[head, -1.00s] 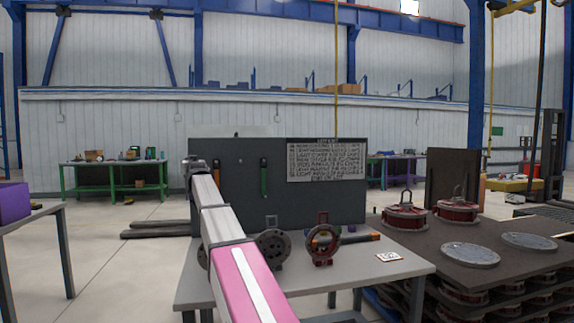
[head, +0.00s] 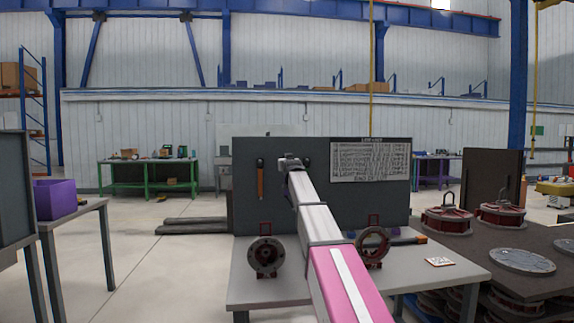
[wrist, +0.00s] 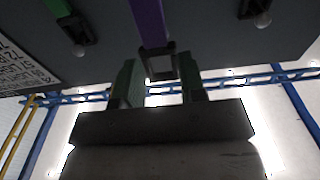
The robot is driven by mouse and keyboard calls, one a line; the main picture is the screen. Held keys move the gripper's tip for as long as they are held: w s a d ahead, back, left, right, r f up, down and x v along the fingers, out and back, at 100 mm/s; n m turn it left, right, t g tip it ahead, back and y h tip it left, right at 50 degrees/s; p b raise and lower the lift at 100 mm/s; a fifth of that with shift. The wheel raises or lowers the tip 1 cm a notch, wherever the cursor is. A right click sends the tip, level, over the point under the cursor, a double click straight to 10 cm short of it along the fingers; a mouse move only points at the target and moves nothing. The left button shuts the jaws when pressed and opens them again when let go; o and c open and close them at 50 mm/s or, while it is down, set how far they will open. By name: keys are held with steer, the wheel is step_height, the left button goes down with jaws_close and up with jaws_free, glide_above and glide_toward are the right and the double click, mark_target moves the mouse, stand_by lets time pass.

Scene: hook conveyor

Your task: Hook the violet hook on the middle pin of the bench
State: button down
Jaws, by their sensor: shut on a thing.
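The violet hook (wrist: 148,22) shows in the wrist view as a violet strip with a dark, loop-like end between the green fingers of my gripper (wrist: 160,78). My gripper is shut on it at that end. In the head view my gripper (head: 290,163) is in front of the upright grey bench board (head: 330,205), between an orange hook (head: 260,182) and the right-hand hook. A green hook (wrist: 56,8) hangs on one side in the wrist view. The middle pin is hidden; I cannot tell whether the hook touches it.
A label sign (head: 370,160) is on the board. A violet bin (head: 55,198) stands on a table at left. A dark table with red parts (head: 447,220) is at right.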

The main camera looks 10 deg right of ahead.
steer(key=shift+w+a+f, duration=0.1)
steer(key=shift+w+f, duration=0.15)
steer(key=shift+w, duration=0.95)
steer(key=shift+w+f, duration=0.3)
steer(key=shift+w, duration=0.95)
steer(key=shift+w+a+f, duration=0.1)
steer(key=shift+w+f, duration=0.15)
steer(key=shift+w, duration=0.95)
steer(key=c, duration=0.6)
jaws_free()
steer(key=shift+s, duration=0.1)
